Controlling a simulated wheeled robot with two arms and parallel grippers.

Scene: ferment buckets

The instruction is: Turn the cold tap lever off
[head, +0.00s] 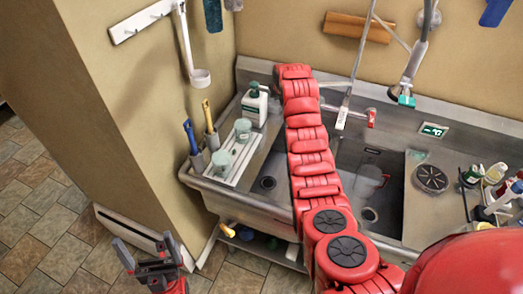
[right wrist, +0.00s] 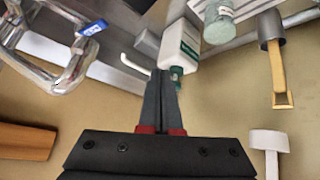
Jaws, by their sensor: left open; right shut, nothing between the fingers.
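In the right wrist view a blue marking (right wrist: 92,28) shows on chrome tap pipework (right wrist: 62,72) at the upper left. A thin white hooked piece (right wrist: 134,66) sits between it and my fingers; I cannot tell whether it is the cold lever. My right gripper (right wrist: 167,76) is shut and empty, apart from the blue-marked part. In the head view the tap's red-marked end (head: 371,117) shows right of my red right arm, which hides its own gripper and the blue-marked part. My left gripper (head: 146,250) is open and empty, low at the left.
A white bottle with a green pump (head: 254,105) and jars (head: 242,130) stand on the sink's left ledge. Brushes (head: 209,125) stand beside them. The steel sink (head: 250,205) lies under my right arm. A ladle (head: 199,78) hangs on the wall. More bottles (head: 495,173) stand right.

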